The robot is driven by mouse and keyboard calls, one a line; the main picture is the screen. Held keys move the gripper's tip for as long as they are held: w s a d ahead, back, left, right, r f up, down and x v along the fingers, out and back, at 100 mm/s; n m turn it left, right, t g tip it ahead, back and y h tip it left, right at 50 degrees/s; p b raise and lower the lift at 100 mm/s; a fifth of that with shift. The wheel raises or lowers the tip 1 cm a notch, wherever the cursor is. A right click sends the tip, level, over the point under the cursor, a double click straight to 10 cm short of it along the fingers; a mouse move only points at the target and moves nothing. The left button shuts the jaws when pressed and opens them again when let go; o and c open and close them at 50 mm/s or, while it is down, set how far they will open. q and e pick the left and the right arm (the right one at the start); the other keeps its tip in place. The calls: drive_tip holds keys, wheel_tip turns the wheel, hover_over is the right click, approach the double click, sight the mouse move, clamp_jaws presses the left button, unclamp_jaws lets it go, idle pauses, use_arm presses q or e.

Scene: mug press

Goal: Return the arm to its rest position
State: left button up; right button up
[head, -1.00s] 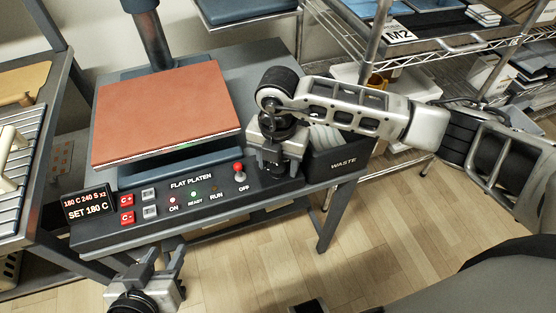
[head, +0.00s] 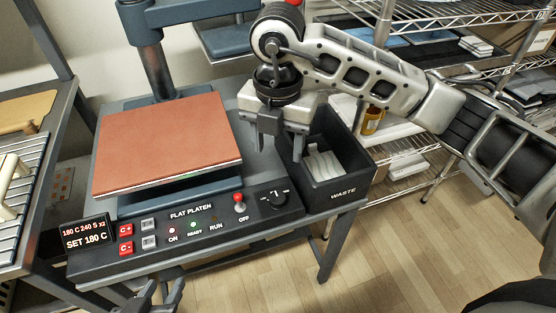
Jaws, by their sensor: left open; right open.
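My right arm reaches in from the right, and its gripper (head: 283,148) points down with open, empty jaws. It is above the right part of the flat platen press (head: 262,95), behind the knob (head: 274,199) and just left of the waste bin (head: 345,185). My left gripper (head: 160,300) is at the bottom edge, below the panel; only its fingertips show, apart and empty. The press panel has a red-topped OFF switch (head: 239,202) and a display (head: 85,234) reading SET 180 C.
A terracotta platen (head: 165,145) fills the press's left side. The black waste bin holds pale sheets. A rack table (head: 22,190) is at left. The wooden floor (head: 420,255) at right is clear.

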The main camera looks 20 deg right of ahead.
drive_tip(key=shift+r, duration=0.55)
